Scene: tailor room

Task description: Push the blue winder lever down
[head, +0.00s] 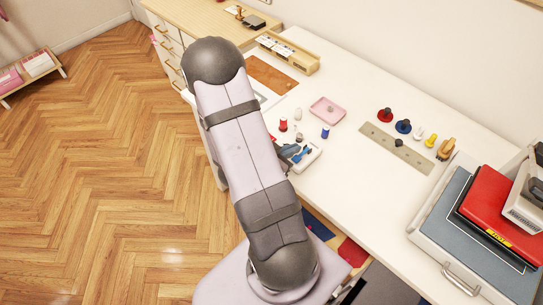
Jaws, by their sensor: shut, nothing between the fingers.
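The winder (312,158) is a small pale block on the white table, just right of my arm. Its blue lever (301,154) shows on top as a short slanted piece. Whether the lever is up or down is too small to tell. My arm crosses in front of the winder's left side and hides part of it. A dark grey part shows between the arm and the lever; I cannot tell whether it belongs to the winder or to my gripper. I cannot make out my gripper's fingers, nor whether they touch the lever.
Red (283,125) and blue (325,132) spools stand near the winder, with a pink tray (327,110) behind. Several small coloured items stand by a grey strip (396,148) to the right.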

